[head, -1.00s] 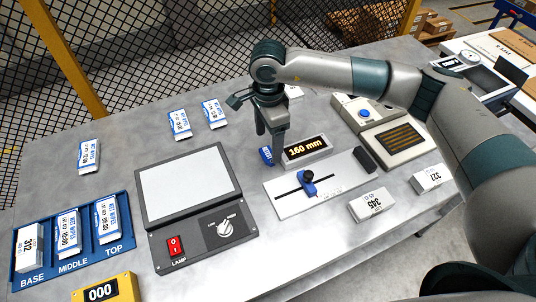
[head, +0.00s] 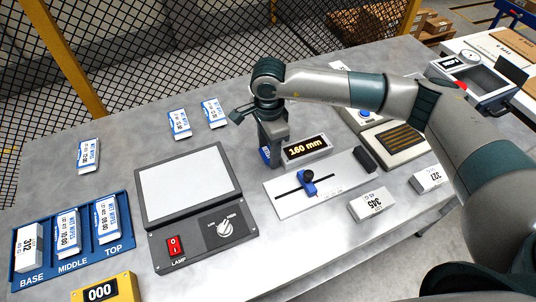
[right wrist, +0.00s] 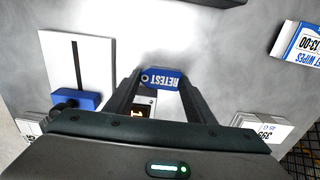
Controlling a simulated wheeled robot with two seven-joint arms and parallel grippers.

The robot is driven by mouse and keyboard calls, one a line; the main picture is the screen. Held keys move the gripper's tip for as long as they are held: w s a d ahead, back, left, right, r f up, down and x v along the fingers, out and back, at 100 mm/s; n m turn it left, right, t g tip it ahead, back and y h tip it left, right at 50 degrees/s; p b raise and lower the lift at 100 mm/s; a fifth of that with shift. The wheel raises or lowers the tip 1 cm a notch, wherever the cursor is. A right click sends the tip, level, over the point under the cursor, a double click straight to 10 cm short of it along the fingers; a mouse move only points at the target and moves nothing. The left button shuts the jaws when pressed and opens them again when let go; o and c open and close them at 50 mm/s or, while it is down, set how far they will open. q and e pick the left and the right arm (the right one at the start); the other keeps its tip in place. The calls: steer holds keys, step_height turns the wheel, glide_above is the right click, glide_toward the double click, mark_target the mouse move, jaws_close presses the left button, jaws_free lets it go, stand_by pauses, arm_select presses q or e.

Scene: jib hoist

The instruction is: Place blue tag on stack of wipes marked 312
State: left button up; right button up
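The blue tag (head: 265,153), printed RETEST, is at the table's middle, left of the 160 mm display. In the right wrist view the tag (right wrist: 161,78) lies between the fingertips of my right gripper (right wrist: 160,82). The fingers are apart, one at each end of the tag; I cannot make out firm contact. In the head view my right gripper (head: 274,155) points down and partly hides the tag. The white stack of wipes marked 312 (head: 29,247) stands in the BASE slot of the blue tray (head: 68,215) at lower left. My left gripper is not in view.
Wipes packs fill the MIDDLE (head: 68,233) and TOP (head: 107,218) slots. A lamp panel (head: 188,187) lies between tray and gripper. The 160 mm display (head: 306,150) and a slide gauge (head: 308,190) stand close to the gripper. More packs lie at the back.

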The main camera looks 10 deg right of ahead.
steer(key=shift+c, duration=0.8)
steer(key=shift+r, duration=0.15)
steer(key=shift+r, duration=0.65)
step_height(320, 180, up, 3)
steer(key=shift+f+p, duration=0.15)
steer(key=shift+p, duration=0.2)
steer(key=s+d+r, duration=0.6)
steer(key=s+d, duration=0.1)
steer(key=s, duration=0.2)
steer(key=shift+d+r+p, duration=0.3)
steer(key=shift+r+p, duration=0.05)
steer(key=shift+p, duration=0.05)
